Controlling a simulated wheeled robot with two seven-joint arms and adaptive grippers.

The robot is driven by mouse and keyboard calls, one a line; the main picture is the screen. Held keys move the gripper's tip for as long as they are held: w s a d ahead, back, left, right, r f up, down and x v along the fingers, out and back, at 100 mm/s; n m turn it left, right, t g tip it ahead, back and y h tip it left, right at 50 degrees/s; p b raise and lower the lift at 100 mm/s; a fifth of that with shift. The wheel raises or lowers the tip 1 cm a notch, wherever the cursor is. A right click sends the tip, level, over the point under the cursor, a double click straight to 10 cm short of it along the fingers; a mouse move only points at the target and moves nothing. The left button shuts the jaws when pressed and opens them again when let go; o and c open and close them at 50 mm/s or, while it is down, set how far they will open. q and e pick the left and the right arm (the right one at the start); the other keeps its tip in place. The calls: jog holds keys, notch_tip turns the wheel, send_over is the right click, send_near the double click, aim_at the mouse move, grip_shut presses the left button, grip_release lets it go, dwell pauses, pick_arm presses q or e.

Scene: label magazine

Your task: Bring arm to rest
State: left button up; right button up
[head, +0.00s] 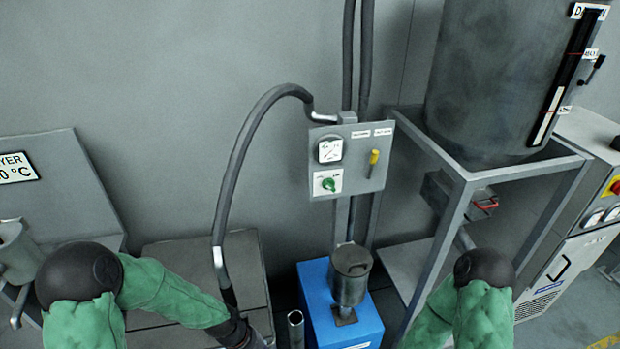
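My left arm (165,290) comes in from the left in a green sleeve, with a black joint cap. It reaches right and down to a dark wrist part at the bottom edge, in front of the grey box. The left gripper's fingers are not visible. My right arm (482,312), also green with a black cap, stands at the lower right in front of the metal frame. Its gripper is outside the picture. What either gripper holds cannot be seen.
A control panel (349,159) with a gauge, green knob and yellow lever is at centre. A black hose (237,165) drops behind my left wrist. A blue box (318,283) carries a metal canister (350,276). A hopper (490,75) stands on a frame (462,205) at right.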

pick_arm(q)
jog(key=s+d+f+m+b, duration=0.2)
jog(key=s+d+f+m, duration=0.1)
jog(key=s+f, duration=0.6)
notch_tip(320, 180, down, 4)
jog(key=shift+s+f, duration=0.2)
jog(key=shift+s, duration=0.2)
